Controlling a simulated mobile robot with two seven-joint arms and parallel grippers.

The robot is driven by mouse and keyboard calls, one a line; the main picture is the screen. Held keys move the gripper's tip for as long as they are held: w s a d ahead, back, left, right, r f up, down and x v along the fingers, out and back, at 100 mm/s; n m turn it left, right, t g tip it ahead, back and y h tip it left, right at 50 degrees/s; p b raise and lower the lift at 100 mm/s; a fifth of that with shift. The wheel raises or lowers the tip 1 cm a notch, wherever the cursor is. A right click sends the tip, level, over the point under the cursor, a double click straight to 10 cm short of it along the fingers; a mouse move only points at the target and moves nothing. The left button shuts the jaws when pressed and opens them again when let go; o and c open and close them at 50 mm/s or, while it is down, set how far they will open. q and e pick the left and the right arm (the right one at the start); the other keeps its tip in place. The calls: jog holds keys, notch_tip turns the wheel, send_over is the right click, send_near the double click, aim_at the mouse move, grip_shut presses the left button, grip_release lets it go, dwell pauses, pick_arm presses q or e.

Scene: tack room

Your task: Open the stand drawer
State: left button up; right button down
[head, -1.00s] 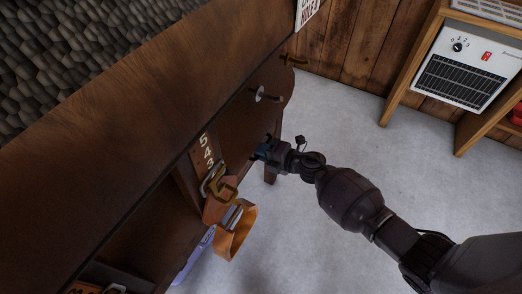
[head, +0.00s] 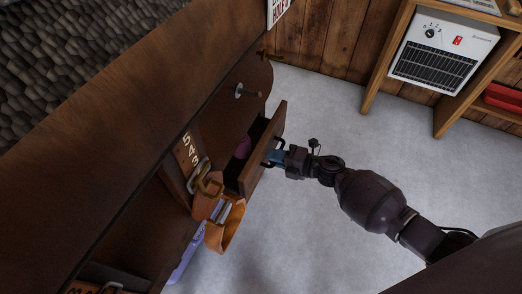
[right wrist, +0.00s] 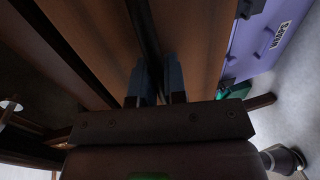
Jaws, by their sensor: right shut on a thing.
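The stand (head: 120,110) is dark brown wood and fills the left of the head view. Its drawer (head: 264,150) stands part-way out, with a dark gap behind its front and something purple (head: 243,147) inside. My right gripper (head: 272,157) is shut at the drawer's front, on the drawer handle. In the right wrist view its two blue fingertips (right wrist: 155,82) close on the dark handle (right wrist: 148,40) in front of the brown drawer front (right wrist: 190,40). The fingers hide part of the handle. My left gripper is not in view.
Orange-brown straps (head: 226,222) hang from a hook beside the drawer, below a number plate (head: 187,150). A purple box (head: 186,258) is lower down. A metal peg (head: 246,92) sticks out above the drawer. A white heater (head: 443,52) stands on a wooden shelf. Grey floor (head: 310,225) is free.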

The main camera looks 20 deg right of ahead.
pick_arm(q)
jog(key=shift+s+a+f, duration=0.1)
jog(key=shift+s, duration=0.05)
pick_arm(e)
jog(key=f+v, duration=0.2)
jog(key=v, duration=0.9)
jog(key=f+v, duration=0.2)
jog(key=v, duration=0.9)
jog(key=shift+s+d+f, duration=0.3)
jog(key=shift+s+d, duration=0.05)
jog(key=c, duration=1.2)
grip_release()
pick_arm(q)
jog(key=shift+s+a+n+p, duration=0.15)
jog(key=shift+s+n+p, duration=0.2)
jog(key=shift+p, duration=0.6)
pick_arm(e)
jog(key=shift+v, duration=5.4)
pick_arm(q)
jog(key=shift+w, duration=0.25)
